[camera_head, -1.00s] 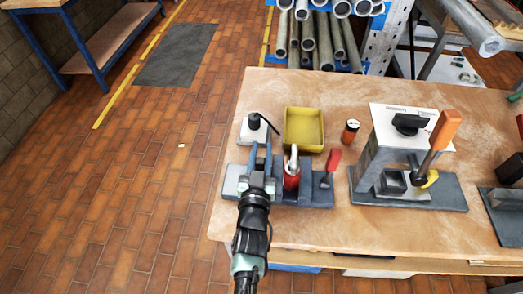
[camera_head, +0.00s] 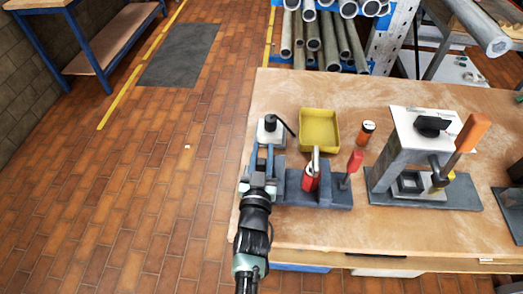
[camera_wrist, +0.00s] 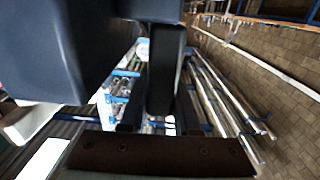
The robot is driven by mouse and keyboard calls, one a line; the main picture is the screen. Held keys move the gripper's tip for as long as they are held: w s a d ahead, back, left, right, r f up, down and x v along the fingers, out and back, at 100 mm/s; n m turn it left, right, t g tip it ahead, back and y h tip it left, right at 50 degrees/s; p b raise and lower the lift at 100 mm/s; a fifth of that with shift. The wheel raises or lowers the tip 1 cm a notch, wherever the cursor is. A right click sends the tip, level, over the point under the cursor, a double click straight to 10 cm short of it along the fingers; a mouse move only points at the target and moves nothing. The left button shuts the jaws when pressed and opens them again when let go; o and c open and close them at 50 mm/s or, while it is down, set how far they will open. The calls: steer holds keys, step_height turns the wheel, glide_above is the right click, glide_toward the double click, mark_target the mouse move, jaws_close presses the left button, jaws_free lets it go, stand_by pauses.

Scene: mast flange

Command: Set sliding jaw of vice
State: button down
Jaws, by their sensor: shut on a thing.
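The vice (camera_head: 330,196) is a dark grey unit on the near left part of the bench, with a red cylinder (camera_head: 310,180) and a red-handled lever (camera_head: 353,162) on it. My gripper (camera_head: 263,160) is at the vice's left end, with its fingers pointing away from me and close together. It is shut on a part there, which I take to be the sliding jaw; the fingers mostly hide it in the head view. In the wrist view, a dark upright bar (camera_wrist: 165,75) stands in front of my gripper (camera_wrist: 160,110), beside a large blue-grey block (camera_wrist: 55,50). The exact contact is unclear.
A small device with a black knob (camera_head: 271,125) stands just behind my gripper. A grey press (camera_head: 420,165) with an orange handle stands to the right. The bench front (camera_head: 330,228) is clear.

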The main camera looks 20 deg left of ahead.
steer(key=shift+s+a, duration=0.1)
steer(key=shift+a, duration=0.25)
steer(key=c, duration=1)
jaws_free()
steer(key=shift+c, duration=0.2)
steer(key=o, duration=0.4)
steer(key=shift+a, duration=0.1)
steer(key=shift+d, duration=0.25)
steer(key=v, duration=1.3)
steer(key=shift+a+r, duration=0.1)
